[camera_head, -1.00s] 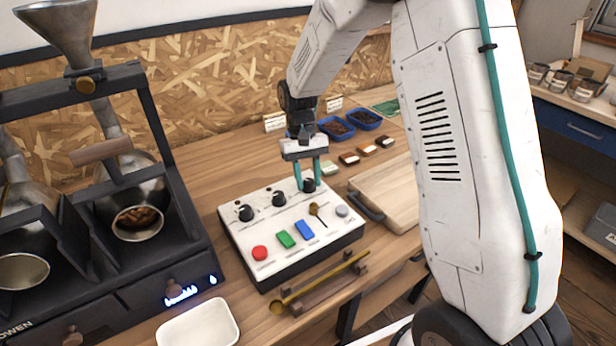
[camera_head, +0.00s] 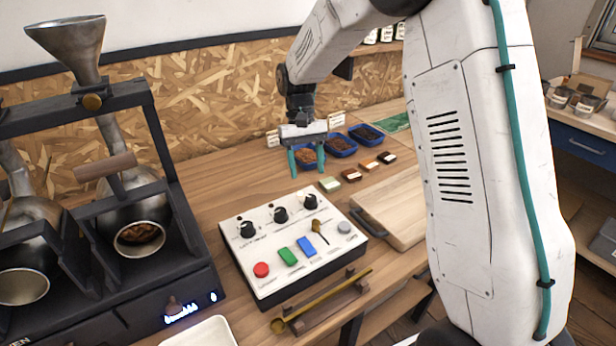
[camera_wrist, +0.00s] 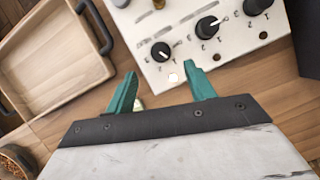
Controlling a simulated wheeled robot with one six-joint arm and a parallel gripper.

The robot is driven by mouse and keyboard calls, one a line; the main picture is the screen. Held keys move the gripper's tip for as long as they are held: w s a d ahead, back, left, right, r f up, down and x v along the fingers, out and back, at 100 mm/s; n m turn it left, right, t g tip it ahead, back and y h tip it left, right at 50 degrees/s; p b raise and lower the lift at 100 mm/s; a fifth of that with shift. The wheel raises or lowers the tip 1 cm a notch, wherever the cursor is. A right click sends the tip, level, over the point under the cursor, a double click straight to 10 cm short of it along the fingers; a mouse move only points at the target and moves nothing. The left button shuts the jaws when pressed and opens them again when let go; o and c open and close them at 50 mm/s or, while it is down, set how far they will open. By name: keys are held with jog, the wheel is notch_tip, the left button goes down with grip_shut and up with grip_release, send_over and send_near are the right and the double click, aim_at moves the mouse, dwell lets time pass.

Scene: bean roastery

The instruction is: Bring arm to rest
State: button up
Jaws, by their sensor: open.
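My gripper (camera_head: 308,163) has two teal fingers, spread apart with nothing between them. It hangs above the wooden bench, behind and above the far edge of the white control box (camera_head: 290,237). The box carries black knobs, a red button, a green and a blue switch, and a small brass-tipped lever. In the wrist view the fingers (camera_wrist: 158,90) point toward the knob side of the control box (camera_wrist: 215,50), and a small lit spot shows near one fingertip. My arm's upper link fills the right of the head view.
A wooden tray (camera_head: 396,212) with dark handles lies right of the box. The black roaster (camera_head: 105,300) is at left. A brass scoop (camera_head: 325,298) rests on a stand in front.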

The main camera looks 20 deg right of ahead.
aim_at(313, 197)
dwell(0.4)
jog(key=s, duration=0.3)
jog(key=shift+s+d+f, duration=0.1)
jog(key=shift+s+d, duration=0.1)
jog(key=shift+s, duration=0.15)
jog(key=s+d+r+t, duration=0.1)
jog(key=s+r, duration=0.3)
jog(key=s, duration=0.5)
jog(key=s+r+t, duration=0.3)
jog(key=s+r, duration=0.2)
jog(key=s, duration=0.5)
jog(key=s+d+r+t, duration=0.1)
jog(key=s+r, duration=0.3)
jog(key=s, duration=0.6)
jog(key=shift+d+r+n+t, duration=0.2)
jog(key=shift+d+n+t, duration=0.1)
jog(key=shift+d+t, duration=0.1)
